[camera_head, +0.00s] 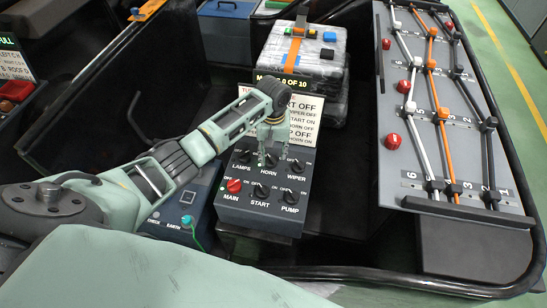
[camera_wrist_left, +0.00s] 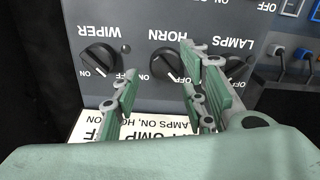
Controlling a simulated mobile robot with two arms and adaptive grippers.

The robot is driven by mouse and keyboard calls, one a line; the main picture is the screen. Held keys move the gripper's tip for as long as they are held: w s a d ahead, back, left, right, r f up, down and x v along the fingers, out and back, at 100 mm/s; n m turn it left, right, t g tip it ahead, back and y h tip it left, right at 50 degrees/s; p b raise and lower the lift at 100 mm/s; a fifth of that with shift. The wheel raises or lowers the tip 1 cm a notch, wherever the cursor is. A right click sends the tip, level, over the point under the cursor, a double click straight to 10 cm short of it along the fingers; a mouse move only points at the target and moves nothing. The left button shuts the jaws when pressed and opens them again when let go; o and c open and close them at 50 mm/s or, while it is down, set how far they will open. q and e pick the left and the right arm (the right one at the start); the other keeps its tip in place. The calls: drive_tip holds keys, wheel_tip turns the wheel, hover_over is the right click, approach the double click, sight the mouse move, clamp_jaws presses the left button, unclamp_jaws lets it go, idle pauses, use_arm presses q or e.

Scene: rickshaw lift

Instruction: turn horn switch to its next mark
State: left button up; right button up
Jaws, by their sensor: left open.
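The horn switch (camera_head: 271,158) is a black knob in the middle of the top row on a dark grey switch panel (camera_head: 233,207). In the left wrist view the horn switch (camera_wrist_left: 168,64) appears upside down. Its white line points down-right, away from the ON mark; the OFF mark is hidden behind a finger. My left gripper (camera_head: 273,153) is open over it. In the left wrist view its green fingers (camera_wrist_left: 155,75) stand on either side of the knob, with the right one partly covering it. I cannot tell whether they touch it. My right gripper is not in view.
The lamps knob (camera_wrist_left: 238,69) and wiper knob (camera_wrist_left: 100,60) flank the horn. A red main knob (camera_head: 234,186), a start knob (camera_head: 261,191) and a pump knob (camera_head: 291,197) sit below. A printed sign (camera_head: 307,110) stands behind. A lever board (camera_head: 445,110) is at the right.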

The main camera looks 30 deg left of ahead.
sight(274, 160)
use_arm(q)
drive_tip(key=shift+f, duration=1.8)
drive_tip(key=shift+r, duration=0.1)
drive_tip(key=c, duration=1)
